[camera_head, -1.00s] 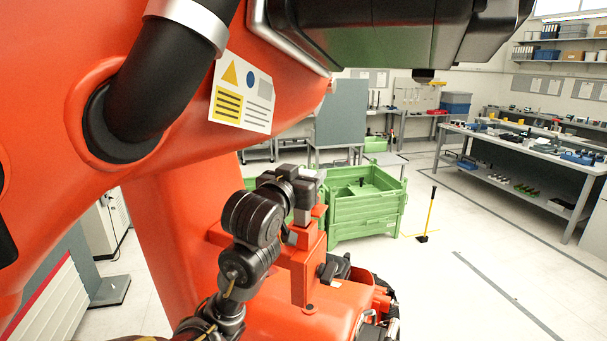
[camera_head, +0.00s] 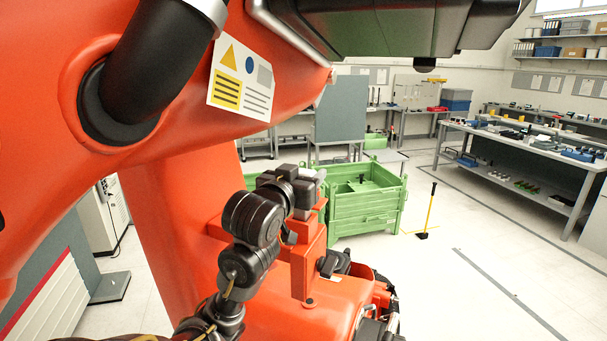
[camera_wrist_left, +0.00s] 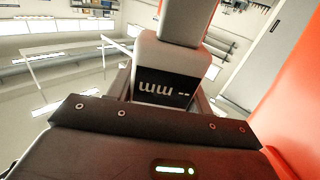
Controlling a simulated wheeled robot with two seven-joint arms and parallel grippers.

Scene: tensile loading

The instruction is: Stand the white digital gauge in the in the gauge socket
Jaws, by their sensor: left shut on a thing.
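My left gripper (camera_head: 306,182) is shut on the white digital gauge and holds it close to an orange upright block (camera_head: 303,265) of the large orange machine. In the left wrist view the white gauge (camera_wrist_left: 167,55) is between the fingers, its dark display (camera_wrist_left: 165,90) reading "mm" and dashes, upside down in that picture. In the head view the gripper hides most of the gauge. Its lower end and the gauge socket cannot be made out, so I cannot tell whether they touch. My right gripper is not in view.
The orange machine (camera_head: 180,190) fills the left, with its dark overhang (camera_head: 400,28) above. A green crate (camera_head: 365,210) stands behind the gripper.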

